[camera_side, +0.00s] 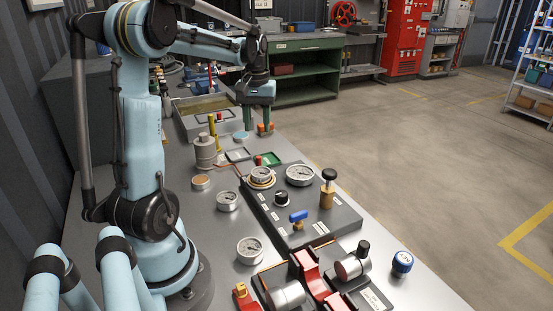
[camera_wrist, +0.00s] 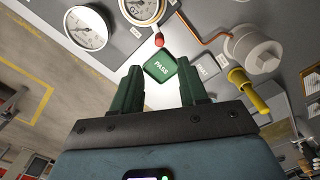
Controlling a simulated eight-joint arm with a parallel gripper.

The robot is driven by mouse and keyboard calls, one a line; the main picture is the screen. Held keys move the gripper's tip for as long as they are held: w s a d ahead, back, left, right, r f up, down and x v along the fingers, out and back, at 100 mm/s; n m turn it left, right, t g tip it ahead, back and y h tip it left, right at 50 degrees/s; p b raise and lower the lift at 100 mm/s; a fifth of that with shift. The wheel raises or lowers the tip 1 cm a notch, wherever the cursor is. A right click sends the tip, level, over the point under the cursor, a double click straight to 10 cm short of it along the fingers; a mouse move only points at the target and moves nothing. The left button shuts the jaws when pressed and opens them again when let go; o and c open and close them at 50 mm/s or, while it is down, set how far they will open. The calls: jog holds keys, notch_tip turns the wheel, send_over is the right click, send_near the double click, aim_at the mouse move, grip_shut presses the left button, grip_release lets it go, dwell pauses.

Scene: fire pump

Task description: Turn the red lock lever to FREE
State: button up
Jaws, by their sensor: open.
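In the side view, a red frame or lever (camera_side: 306,266) lies across the dark fixture at the front of the bench. A red piece with a yellow part (camera_side: 242,295) stands to its left. I cannot tell which is the lock lever, and no FREE mark is legible. A small red knob (camera_wrist: 159,40) shows in the wrist view beside the green PASS tile (camera_wrist: 161,65). My gripper (camera_wrist: 160,82) is open, its green fingers apart with nothing between them. In the side view, my gripper (camera_side: 256,122) is over the far end of the bench, well away from the red fixture.
A gauge panel (camera_side: 330,225) with a blue-handled valve (camera_side: 298,217) and a brass plunger (camera_side: 327,188) stands mid-bench. Loose gauges (camera_side: 250,250) lie left of it. A grey canister (camera_side: 205,152) and a yellow-handled tool (camera_wrist: 247,90) are near my gripper. A blue-capped item (camera_side: 402,263) stands at right.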

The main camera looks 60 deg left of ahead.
aim_at(259, 164)
notch_tip(259, 164, down, 10)
jog(key=shift+f, duration=0.25)
dwell(0.4)
grip_shut()
